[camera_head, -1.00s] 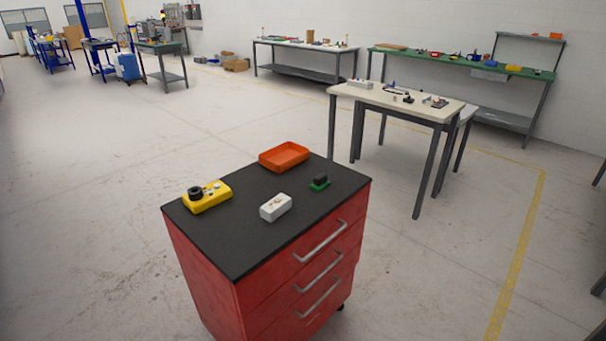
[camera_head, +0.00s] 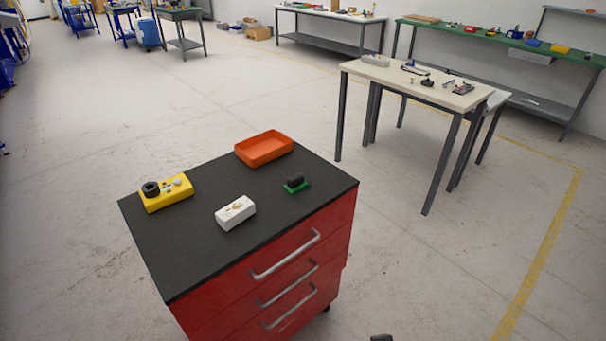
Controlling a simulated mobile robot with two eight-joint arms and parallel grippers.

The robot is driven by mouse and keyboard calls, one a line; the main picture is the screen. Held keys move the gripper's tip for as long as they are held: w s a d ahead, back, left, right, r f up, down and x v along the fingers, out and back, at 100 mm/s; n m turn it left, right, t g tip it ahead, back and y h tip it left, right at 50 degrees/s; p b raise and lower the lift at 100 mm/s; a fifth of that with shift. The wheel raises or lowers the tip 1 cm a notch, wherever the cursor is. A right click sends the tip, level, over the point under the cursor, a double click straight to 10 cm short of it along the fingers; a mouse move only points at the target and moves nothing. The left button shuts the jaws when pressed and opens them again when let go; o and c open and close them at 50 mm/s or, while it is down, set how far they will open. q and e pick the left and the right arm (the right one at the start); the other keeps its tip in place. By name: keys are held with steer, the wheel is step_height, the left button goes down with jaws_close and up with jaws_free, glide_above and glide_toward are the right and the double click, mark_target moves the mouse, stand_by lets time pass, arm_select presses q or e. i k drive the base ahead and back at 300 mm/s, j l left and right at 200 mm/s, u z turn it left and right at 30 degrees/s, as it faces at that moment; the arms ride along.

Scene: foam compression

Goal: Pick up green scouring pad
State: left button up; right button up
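A small green pad (camera_head: 297,188) lies on the black top of the red drawer cabinet, near its right side. A dark, rounded block (camera_head: 295,180) sits on the pad and covers much of it. My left gripper is not in view. A small dark shape at the bottom edge, right of the cabinet, may be the tip of my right gripper (camera_head: 381,338). Too little of it shows to tell open from shut.
The black cabinet top (camera_head: 190,245) also holds an orange tray (camera_head: 264,149), a yellow block with a black ring (camera_head: 167,194) and a white box (camera_head: 235,213). A cream table (camera_head: 420,78) stands behind to the right. The floor around the cabinet is clear.

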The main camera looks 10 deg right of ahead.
mark_target(297, 183)
steer(key=i+l, duration=0.15)
steer(key=l, duration=0.2)
steer(key=i+l, duration=0.2)
steer(key=l, duration=0.15)
steer(key=i+l, duration=0.15)
steer(key=l, duration=0.2)
steer(key=u, duration=0.05)
